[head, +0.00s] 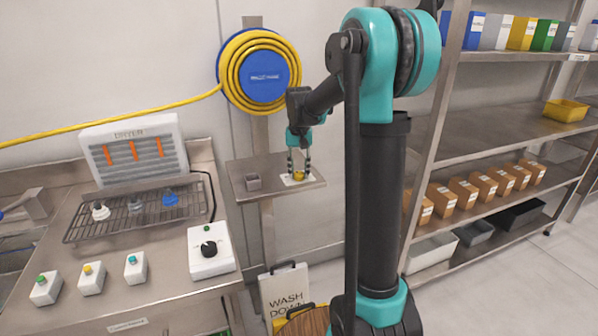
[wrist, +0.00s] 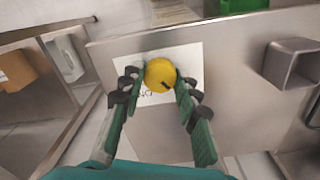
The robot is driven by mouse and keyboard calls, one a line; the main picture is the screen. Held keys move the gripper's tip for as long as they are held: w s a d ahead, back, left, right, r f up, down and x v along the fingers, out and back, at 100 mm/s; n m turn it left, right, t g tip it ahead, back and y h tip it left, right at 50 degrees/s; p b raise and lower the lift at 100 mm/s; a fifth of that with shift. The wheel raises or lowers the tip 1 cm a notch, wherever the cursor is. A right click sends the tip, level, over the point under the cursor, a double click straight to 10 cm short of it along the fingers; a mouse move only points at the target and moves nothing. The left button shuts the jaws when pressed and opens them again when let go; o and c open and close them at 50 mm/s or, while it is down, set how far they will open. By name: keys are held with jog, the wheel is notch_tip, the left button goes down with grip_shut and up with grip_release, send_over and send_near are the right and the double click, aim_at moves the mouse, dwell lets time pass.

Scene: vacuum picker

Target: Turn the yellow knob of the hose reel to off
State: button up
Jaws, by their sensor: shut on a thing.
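The yellow knob (head: 299,175) stands on a white label plate on a small metal shelf below the hose reel (head: 263,76), a blue disc wound with yellow hose. My gripper (head: 299,165) points down over the shelf and is shut on the knob. In the wrist view the yellow knob (wrist: 160,74) sits between my gripper's fingertips (wrist: 158,82), with a dark pointer mark toward its lower right. The white plate (wrist: 190,58) shows around the knob; its lettering is partly covered and I cannot read it.
A counter with a drying rack (head: 135,205), several buttons and a black dial (head: 209,248) stands at left. Shelving with boxes (head: 470,190) stands at right. A wash-down sign (head: 285,290) is below.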

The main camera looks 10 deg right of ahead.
aim_at(299, 173)
jog(key=shift+n, duration=0.7)
jog(key=o, duration=1.2)
jog(key=shift+c, duration=0.2)
notch_tip(299, 173, up, 12)
jog(key=s+d+f+t, duration=0.2)
jog(key=s+f, duration=1)
jog(key=s, duration=0.1)
jog(key=s+d+f+n+t, duration=0.1)
jog(key=s+d+f+t, duration=0.1)
jog(key=s+f, duration=0.9)
jog(key=s, duration=0.3)
jog(key=shift+s+f, duration=0.15)
jog(key=shift+f, duration=0.25)
